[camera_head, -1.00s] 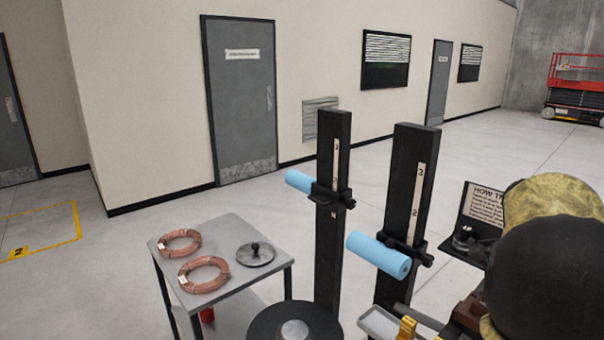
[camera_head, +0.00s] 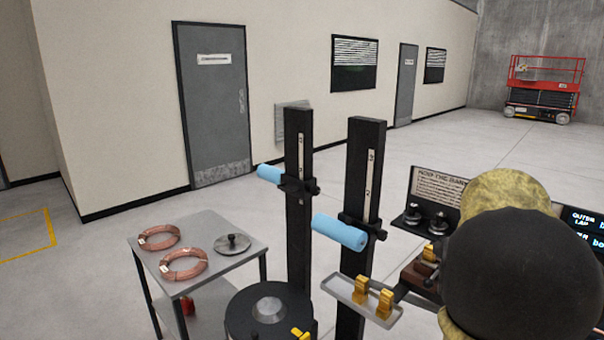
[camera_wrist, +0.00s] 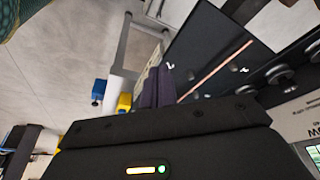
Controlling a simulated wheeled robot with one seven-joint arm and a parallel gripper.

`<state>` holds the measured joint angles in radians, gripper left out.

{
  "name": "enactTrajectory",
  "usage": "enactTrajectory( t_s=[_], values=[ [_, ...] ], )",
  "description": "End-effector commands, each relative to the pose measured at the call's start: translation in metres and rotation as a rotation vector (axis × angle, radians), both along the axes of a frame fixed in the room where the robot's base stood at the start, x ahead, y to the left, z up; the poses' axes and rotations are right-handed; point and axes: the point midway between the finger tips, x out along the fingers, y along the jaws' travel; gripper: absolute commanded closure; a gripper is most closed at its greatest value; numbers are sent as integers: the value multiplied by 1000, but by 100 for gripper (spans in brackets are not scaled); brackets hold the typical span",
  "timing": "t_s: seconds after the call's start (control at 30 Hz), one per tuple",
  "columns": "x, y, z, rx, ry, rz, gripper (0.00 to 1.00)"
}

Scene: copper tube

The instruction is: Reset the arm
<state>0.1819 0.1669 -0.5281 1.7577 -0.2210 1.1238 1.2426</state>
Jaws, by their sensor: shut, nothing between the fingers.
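My gripper (camera_wrist: 158,88) shows in the wrist view as dark fingers beyond its black body; they are together with nothing visible between them. My arm fills the lower right of the head view and hides what is behind it. In the wrist view a thin copper-coloured tube (camera_wrist: 215,70) lies on a dark panel (camera_wrist: 205,40), to the right of the fingers and apart from them in the picture. Two coils of copper tube (camera_head: 184,264) (camera_head: 159,237) lie on a grey cart at the left of the head view.
The grey cart (camera_head: 218,275) also bears a round metal disc (camera_head: 233,243). Two black posts (camera_head: 299,220) (camera_head: 362,180) carry blue rollers (camera_head: 340,232) (camera_head: 270,173). A tray (camera_head: 345,289) with brass pieces stands near my arm. A sign (camera_head: 438,188) stands behind. Open floor lies beyond.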

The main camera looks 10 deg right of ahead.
Motion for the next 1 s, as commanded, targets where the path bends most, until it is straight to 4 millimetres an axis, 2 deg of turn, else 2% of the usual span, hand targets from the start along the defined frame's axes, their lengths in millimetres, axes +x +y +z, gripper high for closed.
enactTrajectory(
  t_s=[0.37, 0.57, 0.67, 0.77, 0.9, 1.0],
  values=[
    [23, 51, -37, 61, 8, 332, 100],
    [34, 98, -66, 99, 15, 615, 100],
    [38, 134, -85, 117, 17, 815, 100],
    [34, 179, -109, 129, 22, 1070, 100],
    [16, 242, -139, 122, 32, 1446, 100],
    [-1, 275, -155, 103, 41, 1668, 100]
  ],
)
